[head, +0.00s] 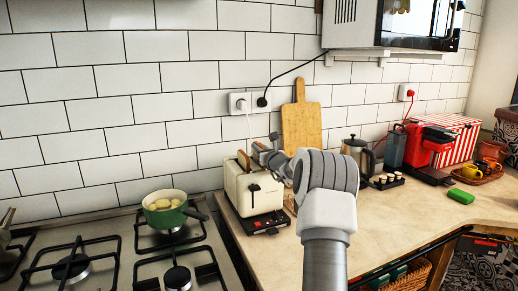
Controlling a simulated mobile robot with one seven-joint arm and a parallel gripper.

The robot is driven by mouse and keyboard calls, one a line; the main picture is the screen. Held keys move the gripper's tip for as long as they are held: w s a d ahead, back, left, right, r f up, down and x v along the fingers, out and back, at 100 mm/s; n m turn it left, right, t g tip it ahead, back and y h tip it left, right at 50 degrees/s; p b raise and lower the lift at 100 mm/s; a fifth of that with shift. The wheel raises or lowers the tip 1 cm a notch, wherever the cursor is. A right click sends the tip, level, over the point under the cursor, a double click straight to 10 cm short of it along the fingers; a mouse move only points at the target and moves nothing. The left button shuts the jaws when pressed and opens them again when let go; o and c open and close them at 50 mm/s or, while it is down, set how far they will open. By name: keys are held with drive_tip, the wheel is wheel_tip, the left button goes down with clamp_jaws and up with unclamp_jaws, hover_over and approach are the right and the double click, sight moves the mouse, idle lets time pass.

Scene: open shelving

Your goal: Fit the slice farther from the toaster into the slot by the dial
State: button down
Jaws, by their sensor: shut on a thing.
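The cream toaster (242,195) stands on the counter just right of the hob, with a dark lever or dial on the side facing me. One brown bread slice (243,160) sticks up from its left slot. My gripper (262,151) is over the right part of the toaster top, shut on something. A small brown edge at its fingertips looks like the other slice, mostly hidden by the fingers. I cannot tell whether that slice is inside the right slot or just above it. My arm hides the counter right of the toaster.
A green pot (166,216) of food sits on the hob, its handle pointing toward the toaster. A wooden board (301,130) leans on the wall behind. A French press (357,155), small cups and a red coffee machine (418,145) stand farther right. The front right counter is mostly clear.

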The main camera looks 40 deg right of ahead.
drive_tip(key=shift+f+b, duration=0.95)
drive_tip(key=shift+f, duration=0.05)
drive_tip(key=shift+r, duration=0.2)
drive_tip(key=shift+r+p, duration=1.65)
drive_tip(key=shift+r, duration=1.2)
drive_tip(key=shift+b, duration=0.8)
drive_tip(key=shift+f+b, duration=3.1)
drive_tip(key=shift+b, duration=0.15)
drive_tip(key=c, duration=1.1)
unclamp_jaws()
drive_tip(key=o, duration=0.3)
drive_tip(key=shift+f, duration=0.1)
